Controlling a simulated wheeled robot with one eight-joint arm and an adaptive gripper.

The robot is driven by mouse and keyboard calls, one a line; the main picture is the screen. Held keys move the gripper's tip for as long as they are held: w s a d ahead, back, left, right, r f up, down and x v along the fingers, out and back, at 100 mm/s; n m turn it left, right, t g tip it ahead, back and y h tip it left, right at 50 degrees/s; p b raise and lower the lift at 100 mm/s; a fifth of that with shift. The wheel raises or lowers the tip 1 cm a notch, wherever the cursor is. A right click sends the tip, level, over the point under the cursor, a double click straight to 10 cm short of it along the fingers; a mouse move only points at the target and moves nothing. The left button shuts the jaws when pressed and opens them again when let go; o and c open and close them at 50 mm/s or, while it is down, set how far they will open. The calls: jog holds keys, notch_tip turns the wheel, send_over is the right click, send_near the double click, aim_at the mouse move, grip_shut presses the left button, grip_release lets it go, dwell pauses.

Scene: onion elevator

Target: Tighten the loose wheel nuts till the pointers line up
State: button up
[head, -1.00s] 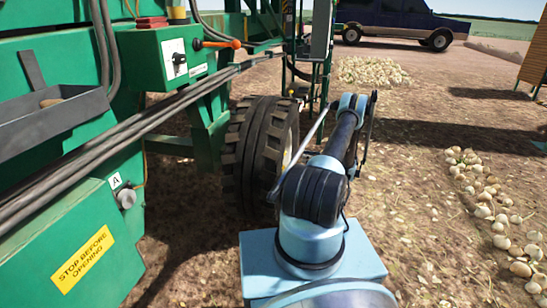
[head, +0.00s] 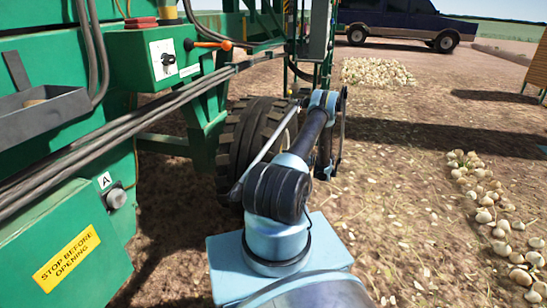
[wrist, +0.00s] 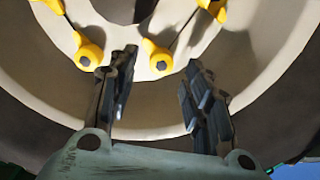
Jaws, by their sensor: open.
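The wheel has a black tyre (head: 240,145) beside the green machine in the head view. Its cream rim (wrist: 262,60) fills much of the wrist view. Yellow pointers sit around nuts on the rim. The lower left nut (wrist: 84,62) and lower right nut (wrist: 161,66) show dark centres, and their pointers slant up and left. Two more pointers show at the top edge, partly cut off. My gripper (wrist: 157,72) is open and empty. Its fingers are spread below the lower right nut, one on each side in the picture; contact cannot be told. The gripper is hidden in the head view.
The green machine (head: 70,235) with its pipes (head: 110,125) and control box (head: 155,55) stands close on the left. Onions (head: 485,200) lie in a row on the right, with a pile (head: 375,72) behind. A dark pickup (head: 390,22) is far back. Soil right of my arm is mostly open.

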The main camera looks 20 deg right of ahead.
jog(key=shift+x, duration=1.55)
jog(key=shift+a, duration=0.1)
